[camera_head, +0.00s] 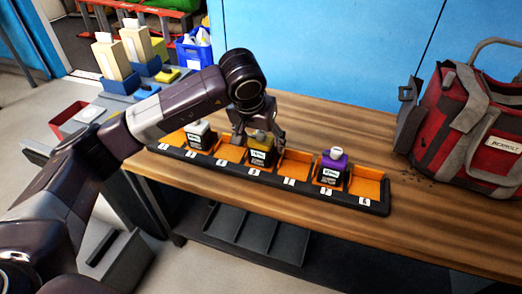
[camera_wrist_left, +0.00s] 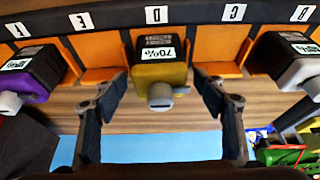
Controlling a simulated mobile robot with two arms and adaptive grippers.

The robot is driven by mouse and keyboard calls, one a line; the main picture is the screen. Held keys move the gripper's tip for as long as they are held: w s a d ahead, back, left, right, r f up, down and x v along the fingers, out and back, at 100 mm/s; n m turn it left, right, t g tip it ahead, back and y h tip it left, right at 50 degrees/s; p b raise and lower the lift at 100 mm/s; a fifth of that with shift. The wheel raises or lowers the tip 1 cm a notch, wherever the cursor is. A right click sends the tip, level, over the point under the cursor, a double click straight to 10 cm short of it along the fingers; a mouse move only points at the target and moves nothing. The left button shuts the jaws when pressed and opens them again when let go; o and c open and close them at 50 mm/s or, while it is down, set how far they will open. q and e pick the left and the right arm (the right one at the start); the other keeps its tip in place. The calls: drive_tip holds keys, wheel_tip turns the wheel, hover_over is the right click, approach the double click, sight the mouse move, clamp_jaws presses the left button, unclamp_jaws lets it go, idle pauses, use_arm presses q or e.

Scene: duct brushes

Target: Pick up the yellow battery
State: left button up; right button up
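The yellow battery (camera_head: 262,158) is a black block with a yellow top and a grey knob. It stands upright in an orange slot near the middle of the rack. In the left wrist view, the yellow battery (camera_wrist_left: 174,77) is centred and its label reads 70%. My left gripper (camera_head: 260,142) is above and around the top of this battery. In the left wrist view, the left gripper (camera_wrist_left: 159,86) is open, with one finger on each side of the battery and visible gaps. My right gripper is not in view.
A black rack (camera_head: 375,208) with orange slots lies along the table's front edge. A white-topped battery (camera_head: 199,136) and a purple-topped battery (camera_head: 333,170) stand in other slots. The neighbouring slots are empty. A red bag (camera_head: 458,125) sits on the wooden table (camera_head: 440,222) at right.

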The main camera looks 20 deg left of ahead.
use_arm(q)
drive_tip(key=c, duration=1.5)
drive_tip(key=shift+r, duration=0.1)
